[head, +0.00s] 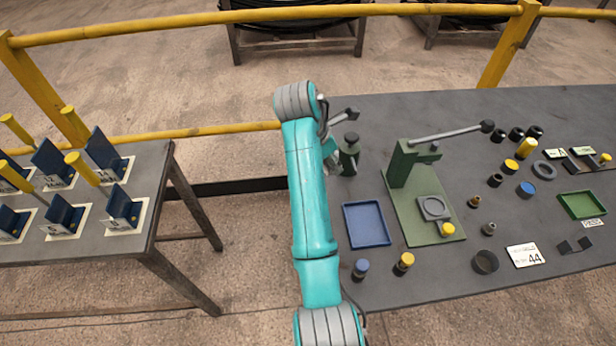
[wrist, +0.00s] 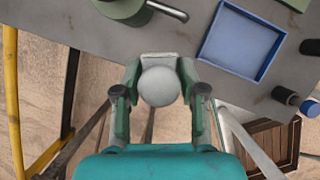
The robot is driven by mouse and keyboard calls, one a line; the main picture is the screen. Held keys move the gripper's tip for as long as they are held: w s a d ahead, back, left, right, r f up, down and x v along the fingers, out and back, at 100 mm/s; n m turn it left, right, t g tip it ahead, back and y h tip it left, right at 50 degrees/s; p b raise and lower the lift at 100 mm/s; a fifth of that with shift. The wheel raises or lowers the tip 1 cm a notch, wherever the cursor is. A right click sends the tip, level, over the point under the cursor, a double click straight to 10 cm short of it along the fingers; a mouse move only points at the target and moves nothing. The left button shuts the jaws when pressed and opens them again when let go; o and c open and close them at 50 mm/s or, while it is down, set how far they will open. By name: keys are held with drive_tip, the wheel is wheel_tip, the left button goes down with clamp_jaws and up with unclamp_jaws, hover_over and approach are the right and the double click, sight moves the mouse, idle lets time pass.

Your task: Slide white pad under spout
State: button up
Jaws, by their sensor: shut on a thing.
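My gripper (wrist: 160,78) is shut on a pale thing in the wrist view, taken to be the white pad (wrist: 160,88). A round, light grey face shows between the fingers, with a whitish edge beyond it at the fingertips. The rest of it is hidden. A green oiler-like fitting (head: 349,152) stands at the table's left edge in the head view. Its short arm with a light rounded tip, perhaps the spout (wrist: 167,10), shows above the gripper in the wrist view. The pad is apart from it in that picture. My arm mostly hides the gripper in the head view.
A blue tray (head: 367,224) lies right of my arm. Beyond it, a green lever press (head: 412,165) stands on its base. Small yellow-topped parts (head: 404,263) stand near the front edge. A gap separates this table from the left rack table (head: 150,225). A yellow rail (head: 270,30) runs behind.

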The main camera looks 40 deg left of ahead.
drive_tip(key=f, duration=0.4)
drive_tip(key=shift+s+a+f, duration=0.15)
drive_tip(key=shift+a+f, duration=0.1)
drive_tip(key=shift+a, duration=0.05)
drive_tip(key=shift+d+f, duration=0.1)
drive_tip(key=shift+f, duration=2.4)
drive_tip(key=o, duration=1.1)
drive_tip(key=shift+f, duration=0.15)
drive_tip(key=shift+o, duration=0.2)
